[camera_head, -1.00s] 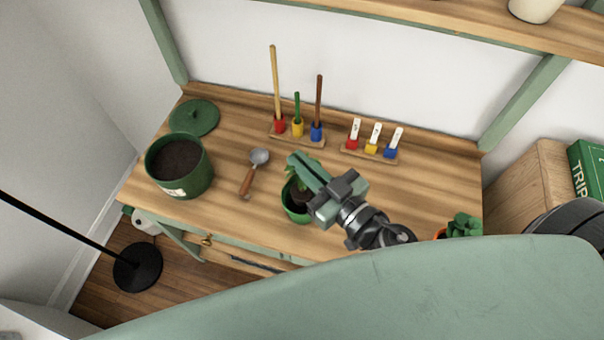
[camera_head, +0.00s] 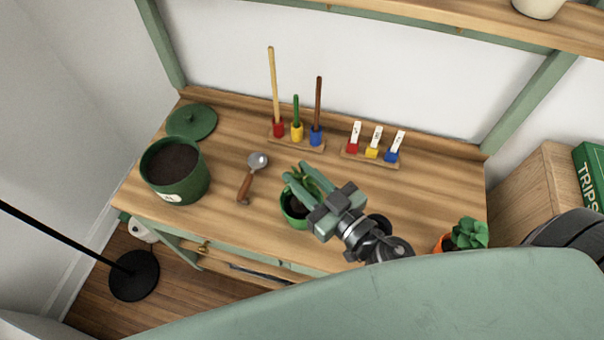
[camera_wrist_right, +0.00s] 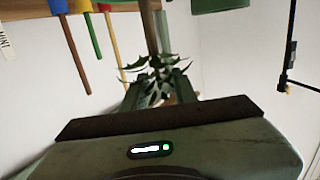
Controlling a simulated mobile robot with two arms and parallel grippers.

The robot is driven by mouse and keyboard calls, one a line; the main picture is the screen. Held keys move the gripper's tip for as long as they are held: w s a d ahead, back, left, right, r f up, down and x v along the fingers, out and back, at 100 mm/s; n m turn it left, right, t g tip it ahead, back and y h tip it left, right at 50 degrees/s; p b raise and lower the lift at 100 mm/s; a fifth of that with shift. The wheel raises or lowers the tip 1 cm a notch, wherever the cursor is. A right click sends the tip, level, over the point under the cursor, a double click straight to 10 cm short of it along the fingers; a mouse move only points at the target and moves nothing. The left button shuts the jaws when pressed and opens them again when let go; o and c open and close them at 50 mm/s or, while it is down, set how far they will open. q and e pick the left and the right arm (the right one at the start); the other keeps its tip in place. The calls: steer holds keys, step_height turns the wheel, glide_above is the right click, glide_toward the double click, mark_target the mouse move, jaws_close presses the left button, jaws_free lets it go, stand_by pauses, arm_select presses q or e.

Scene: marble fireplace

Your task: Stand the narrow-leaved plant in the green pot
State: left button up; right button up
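The green pot (camera_head: 291,217) stands on the wooden bench with dark soil inside. The narrow-leaved plant (camera_head: 289,180) is at the pot, its leaves showing above the rim and around my fingers. Its base is hidden by my gripper. My right gripper (camera_head: 308,182) is above the pot with its fingers spread apart. In the right wrist view the plant (camera_wrist_right: 160,75) shows between and beyond the two fingers, leaves fanned out. I cannot tell whether a finger touches it. My left gripper is not in view.
A large green tub of soil (camera_head: 180,190), a green lid (camera_head: 192,121) and a trowel (camera_head: 250,178) lie left of the pot. A peg rack (camera_head: 297,142) and label rack (camera_head: 370,157) stand behind. An orange pot (camera_head: 443,243) with a broad-leaved plant is at right.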

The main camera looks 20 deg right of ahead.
steer(key=shift+r, duration=0.15)
steer(key=b+v, duration=0.5)
steer(key=v, duration=0.7)
steer(key=shift+r, duration=0.1)
steer(key=shift+s, duration=0.1)
